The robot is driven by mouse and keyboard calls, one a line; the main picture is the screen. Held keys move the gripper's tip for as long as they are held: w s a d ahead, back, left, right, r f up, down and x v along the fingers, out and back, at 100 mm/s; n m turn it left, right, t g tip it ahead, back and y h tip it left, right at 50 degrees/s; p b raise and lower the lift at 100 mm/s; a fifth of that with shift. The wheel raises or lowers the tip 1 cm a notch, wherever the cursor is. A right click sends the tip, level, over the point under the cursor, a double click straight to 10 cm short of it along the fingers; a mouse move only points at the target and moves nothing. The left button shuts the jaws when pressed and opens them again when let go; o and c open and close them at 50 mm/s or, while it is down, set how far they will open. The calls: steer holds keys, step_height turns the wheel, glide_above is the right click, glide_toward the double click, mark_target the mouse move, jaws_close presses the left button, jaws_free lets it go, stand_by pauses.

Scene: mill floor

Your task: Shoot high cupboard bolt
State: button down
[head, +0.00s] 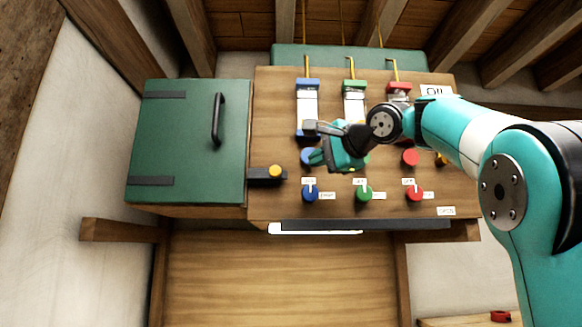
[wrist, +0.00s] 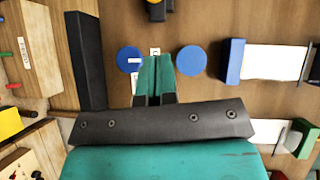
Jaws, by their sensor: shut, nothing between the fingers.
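The cupboard is green with a closed-looking door (head: 180,145) and a black handle (head: 218,119), on the left in the head view. The bolt is a black bar (head: 256,174) with a yellow knob (head: 275,171), at the door's lower right edge on the wooden panel. In the wrist view the yellow knob (wrist: 156,10) is cut by the top edge. My gripper (head: 314,158) is in front of the panel, to the right of the knob and apart from it. Its teal fingertips (wrist: 155,62) are together and empty, between two blue round controls in the wrist view.
Close by are a blue dial (head: 310,194), a green dial (head: 364,194), a red dial (head: 414,194) and a red button (head: 410,157). Glass tubes with coloured caps (head: 307,108) stand above. A dark strip (head: 370,225) runs along the panel's lower edge.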

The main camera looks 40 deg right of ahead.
mark_target(267, 173)
steer(key=w+a+f+p, duration=0.1)
steer(key=w+a, duration=0.2)
steer(key=w, duration=0.3)
stand_by(0.3)
